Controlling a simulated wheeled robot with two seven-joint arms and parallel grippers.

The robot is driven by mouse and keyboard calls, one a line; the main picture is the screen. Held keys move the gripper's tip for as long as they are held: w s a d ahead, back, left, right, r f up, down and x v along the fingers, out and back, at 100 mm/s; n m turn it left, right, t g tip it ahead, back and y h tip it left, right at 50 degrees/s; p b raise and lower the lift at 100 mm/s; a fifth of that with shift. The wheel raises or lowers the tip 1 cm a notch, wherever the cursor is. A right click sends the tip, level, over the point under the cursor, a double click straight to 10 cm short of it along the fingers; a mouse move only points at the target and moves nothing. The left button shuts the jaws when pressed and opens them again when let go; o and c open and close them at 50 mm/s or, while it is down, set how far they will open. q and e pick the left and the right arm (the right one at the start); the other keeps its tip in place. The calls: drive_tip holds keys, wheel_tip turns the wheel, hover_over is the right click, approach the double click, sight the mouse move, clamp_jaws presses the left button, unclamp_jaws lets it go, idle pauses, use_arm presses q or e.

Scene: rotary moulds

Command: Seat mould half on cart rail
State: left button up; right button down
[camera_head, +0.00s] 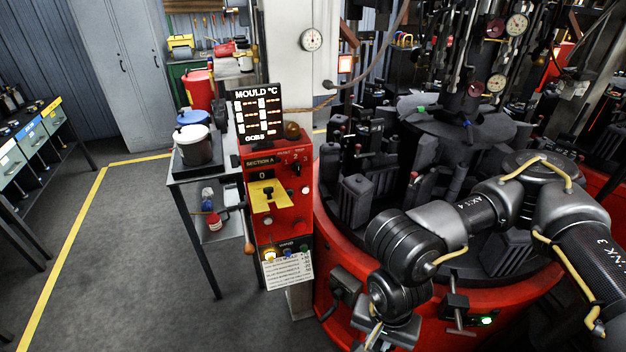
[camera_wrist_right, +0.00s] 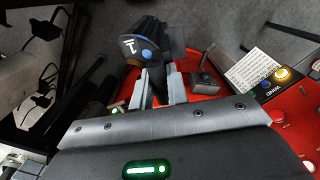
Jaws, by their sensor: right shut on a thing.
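My right gripper (camera_wrist_right: 158,76) is shut on a dark piece, which I take to be the mould half (camera_wrist_right: 130,47). Its end face carries a white T mark and a blue dot. In the head view my right gripper (camera_head: 374,336) is low, in front of the red rim of the rotary machine, and its fingers and the held piece are hard to make out there. I cannot make out the cart rail in either view. My left gripper is not in view.
The round red machine base (camera_head: 345,268) carries several dark moulds. A red control box (camera_head: 283,200) with a temperature board (camera_head: 257,115) stands to its left. A side table (camera_head: 205,170) holds a white pot (camera_head: 196,143). Grey floor (camera_head: 130,240) is clear at left.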

drive_tip(key=w+a+r+n+b, duration=0.1)
drive_tip(key=w+a+r+n, duration=0.25)
drive_tip(key=r, duration=0.25)
drive_tip(key=w+a+r+n+b, duration=0.1)
drive_tip(key=w+a+r+n, duration=0.1)
drive_tip(key=w+r, duration=0.35)
drive_tip(key=w+d+r+m, duration=0.1)
drive_tip(key=d+r+m, duration=0.1)
drive_tip(key=d, duration=0.5)
drive_tip(key=w+d+r+m, duration=0.1)
drive_tip(key=d+r, duration=0.3)
drive_tip(key=d, duration=0.4)
drive_tip(key=shift+w+r+m, duration=0.3)
drive_tip(key=shift+w+m, duration=0.05)
drive_tip(key=shift+w, duration=0.2)
drive_tip(key=shift+s+a, duration=0.1)
